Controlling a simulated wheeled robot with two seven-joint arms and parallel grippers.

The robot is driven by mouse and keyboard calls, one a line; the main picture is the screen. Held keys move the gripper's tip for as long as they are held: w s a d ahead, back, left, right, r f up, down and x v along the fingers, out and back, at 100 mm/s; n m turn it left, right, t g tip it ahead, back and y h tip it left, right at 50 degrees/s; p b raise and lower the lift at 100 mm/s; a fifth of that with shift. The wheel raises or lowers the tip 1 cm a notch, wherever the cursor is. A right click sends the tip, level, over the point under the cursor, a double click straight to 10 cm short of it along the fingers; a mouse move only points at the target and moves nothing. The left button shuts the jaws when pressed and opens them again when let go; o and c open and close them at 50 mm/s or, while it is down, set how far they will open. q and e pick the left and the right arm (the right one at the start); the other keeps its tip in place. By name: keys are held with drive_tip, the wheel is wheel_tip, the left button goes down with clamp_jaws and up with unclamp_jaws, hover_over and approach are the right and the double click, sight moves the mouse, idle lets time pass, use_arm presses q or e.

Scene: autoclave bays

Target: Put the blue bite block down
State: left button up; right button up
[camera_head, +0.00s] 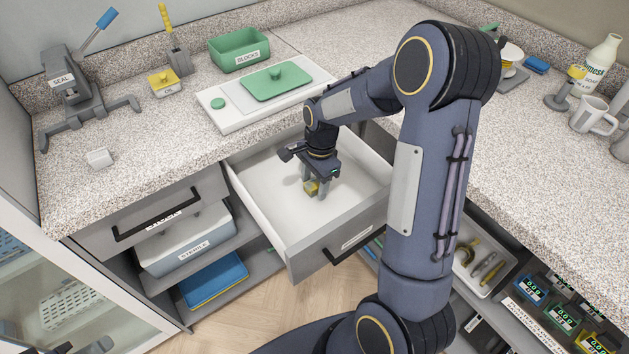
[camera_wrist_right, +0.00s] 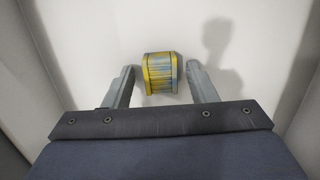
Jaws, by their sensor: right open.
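A small block (camera_wrist_right: 160,73), yellow with worn blue-grey parts, sits on the white floor of the open drawer (camera_head: 262,188). In the head view the block (camera_head: 311,187) shows as a small yellow patch under my right gripper (camera_head: 317,189). My right gripper is open and points down into the drawer. In the right wrist view its fingers stand on either side of the block, with a gap on each side. No mostly blue block is clear in either view. Dark parts at the bottom left of the head view may be my left gripper (camera_head: 98,346); its jaws cannot be made out.
The drawer walls surround my right gripper. On the counter behind are a white tray with a green lid (camera_head: 276,82), a green BLOCKS bin (camera_head: 239,50) and a grey SEAL press (camera_head: 80,95). A closed drawer (camera_head: 150,212) is at left. The drawer floor around the block is clear.

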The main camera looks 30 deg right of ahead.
wheel_tip(320, 180, up, 11)
drive_tip(key=d, duration=0.1)
drive_tip(key=s+a+r+n+t, duration=0.1)
drive_tip(key=s+a+r+n, duration=0.1)
drive_tip(key=s, duration=0.3)
drive_tip(key=s+a+r+n+t+y, duration=0.1)
drive_tip(key=s+a+r+n+t, duration=0.1)
drive_tip(key=s+n, duration=0.3)
drive_tip(key=s+a+r+n+t+y+p, duration=0.1)
drive_tip(key=s+a+r+n, duration=0.1)
drive_tip(key=s, duration=0.4)
drive_tip(key=shift+s+a+r+n+t, duration=0.2)
drive_tip(key=shift+r+n+t, duration=0.3)
drive_tip(key=shift+n, duration=0.7)
drive_tip(key=s+n, duration=0.1)
drive_tip(key=s+a+f+n, duration=0.1)
drive_tip(key=s, duration=0.1)
drive_tip(key=s+a+n, duration=0.1)
drive_tip(key=n, duration=0.1)
drive_tip(key=shift+s+a+f+t, duration=0.15)
drive_tip(key=shift+f+t, duration=0.1)
drive_tip(key=shift+t, duration=0.15)
